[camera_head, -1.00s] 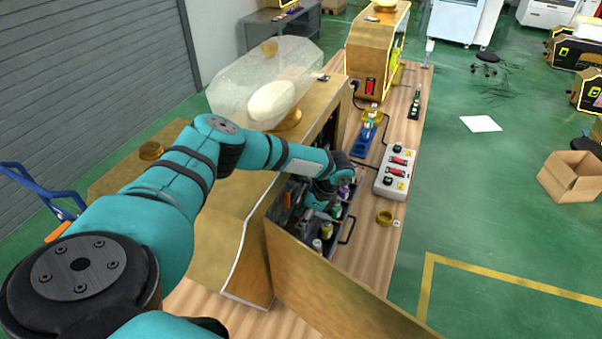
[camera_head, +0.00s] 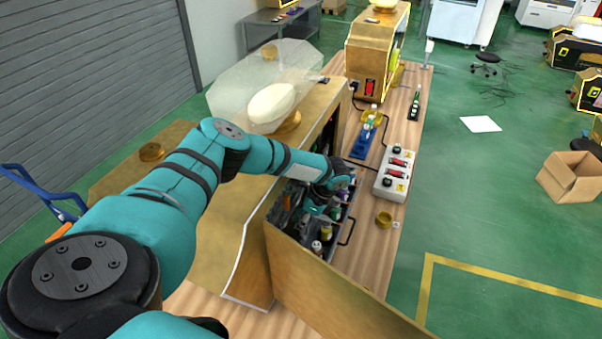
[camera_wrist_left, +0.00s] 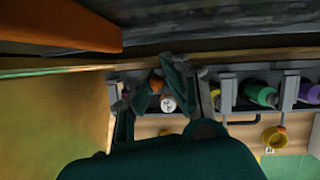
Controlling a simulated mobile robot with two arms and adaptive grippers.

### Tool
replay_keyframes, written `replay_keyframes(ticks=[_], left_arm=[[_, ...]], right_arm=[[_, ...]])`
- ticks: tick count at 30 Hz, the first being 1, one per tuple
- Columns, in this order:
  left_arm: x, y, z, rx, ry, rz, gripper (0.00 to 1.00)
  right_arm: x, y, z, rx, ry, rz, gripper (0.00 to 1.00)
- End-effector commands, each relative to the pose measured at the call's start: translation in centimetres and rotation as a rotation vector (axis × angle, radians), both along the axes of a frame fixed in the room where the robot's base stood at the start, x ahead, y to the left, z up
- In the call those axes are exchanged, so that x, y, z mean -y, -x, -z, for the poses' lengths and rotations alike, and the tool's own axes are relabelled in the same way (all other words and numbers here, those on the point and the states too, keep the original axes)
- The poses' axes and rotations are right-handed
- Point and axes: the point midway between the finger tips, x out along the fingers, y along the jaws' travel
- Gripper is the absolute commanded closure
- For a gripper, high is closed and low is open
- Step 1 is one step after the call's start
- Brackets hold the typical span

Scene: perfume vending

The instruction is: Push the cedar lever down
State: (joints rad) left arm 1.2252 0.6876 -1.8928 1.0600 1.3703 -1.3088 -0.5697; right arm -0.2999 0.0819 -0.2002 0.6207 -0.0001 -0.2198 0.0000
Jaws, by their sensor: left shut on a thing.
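My left gripper (camera_head: 318,207) reaches into the open front of the gold cabinet (camera_head: 205,235), over a dark rack (camera_head: 340,232) of bottles. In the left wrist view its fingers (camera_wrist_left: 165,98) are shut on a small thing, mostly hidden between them. An orange-brown piece (camera_wrist_left: 155,82) and a white-topped round thing (camera_wrist_left: 168,103) show at the fingers. Grey brackets (camera_wrist_left: 228,95) stand in a row beside green and purple bottles (camera_wrist_left: 262,93). I cannot tell which part is the cedar lever; no label is readable. My right gripper is not in view.
The open gold door (camera_head: 335,285) stands in front of the rack. A grey control box (camera_head: 397,172) with red and black controls, a blue holder (camera_head: 364,139) and a gold ring (camera_head: 383,219) sit on the wooden table to the right. A dark handle (camera_head: 348,231) juts from the rack.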

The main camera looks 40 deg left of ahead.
Motion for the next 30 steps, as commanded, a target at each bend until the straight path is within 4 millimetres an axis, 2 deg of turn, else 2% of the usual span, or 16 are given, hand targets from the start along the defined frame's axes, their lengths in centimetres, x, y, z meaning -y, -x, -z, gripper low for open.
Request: replay_keyframes(ticks=[8, 16, 30], left_arm=[[0.4, 0.3, 0.3, -0.016, -0.015, 0.003, 1.0], [1.6, 0.1, 0.5, -0.058, -0.136, 0.004, 1.0], [4.1, -0.7, 1.4, -0.16, -0.454, 0.004, 1.0]], right_arm=[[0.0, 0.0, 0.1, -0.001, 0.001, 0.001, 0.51], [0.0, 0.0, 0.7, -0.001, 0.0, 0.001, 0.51], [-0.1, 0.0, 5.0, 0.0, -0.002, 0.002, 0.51]])
